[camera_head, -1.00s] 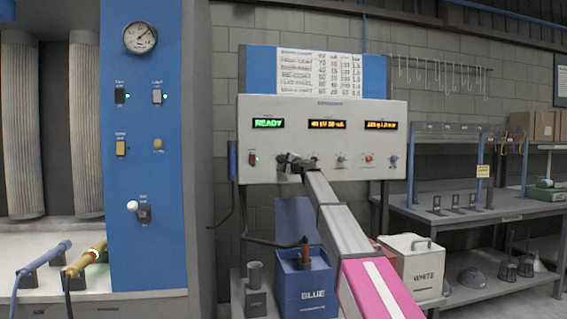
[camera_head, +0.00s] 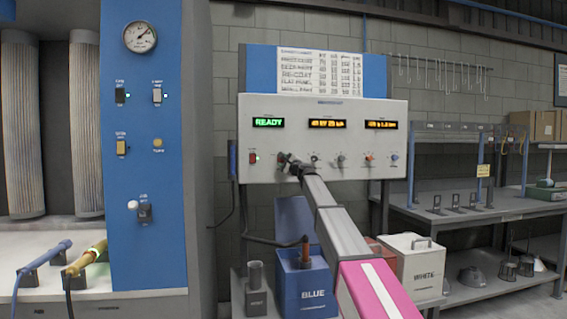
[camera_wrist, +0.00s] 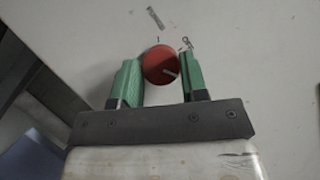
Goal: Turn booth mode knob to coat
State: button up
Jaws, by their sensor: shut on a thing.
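In the wrist view a round red knob (camera_wrist: 160,64) sits between the two green fingers of my gripper (camera_wrist: 161,77), which is shut on it from both sides. In the head view my gripper (camera_head: 288,163) is at the left part of the white control panel (camera_head: 315,110) and mostly hides this knob. The knob labels there are too small to read, so I cannot tell which one is booth mode.
Other knobs, including an orange one (camera_head: 369,158), sit to the right on the panel; a red lit switch (camera_head: 253,159) is to its left. A blue bin (camera_head: 305,285) and a white bin (camera_head: 418,268) stand below. A blue column (camera_head: 145,255) with switches is at left.

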jog(key=o, duration=0.9)
jog(key=v, duration=1.1)
